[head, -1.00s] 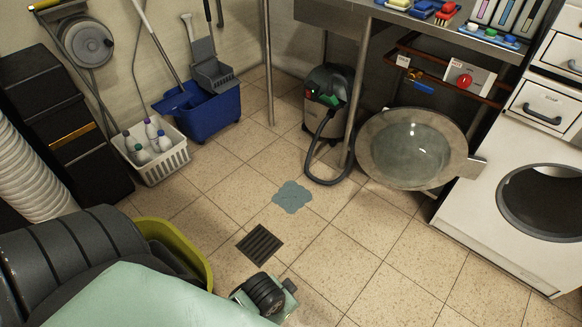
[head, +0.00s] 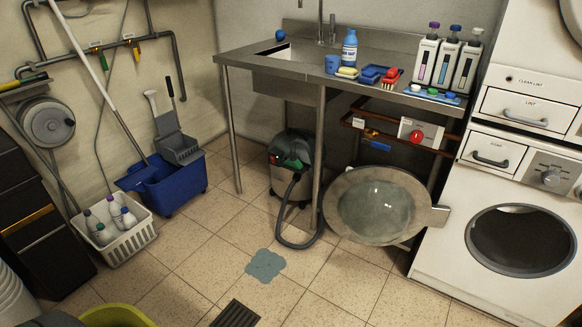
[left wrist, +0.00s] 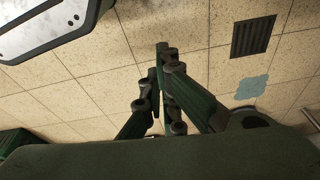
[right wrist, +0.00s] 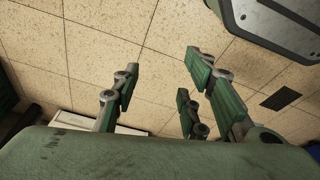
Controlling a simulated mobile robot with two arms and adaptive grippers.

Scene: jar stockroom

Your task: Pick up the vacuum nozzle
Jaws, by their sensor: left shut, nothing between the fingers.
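I cannot make out the vacuum nozzle in any view. The vacuum cleaner (head: 286,178), with a dark top and grey-brown body, stands under the steel sink table in the head view. Its black hose (head: 283,232) loops down onto the floor and runs behind the table leg, where its end is hidden. My left gripper (left wrist: 163,82) is shut and empty in the left wrist view, over bare tiles. My right gripper (right wrist: 160,84) has its fingers apart with nothing between them in the right wrist view. Neither gripper shows in the head view.
An open round glass door (head: 375,205) sticks out from the washing machine (head: 430,255) beside the vacuum. A blue bucket (head: 175,192) and a white bottle basket (head: 128,240) stand left. A puddle (head: 266,265) and drain grate (head: 236,314) mark otherwise clear floor.

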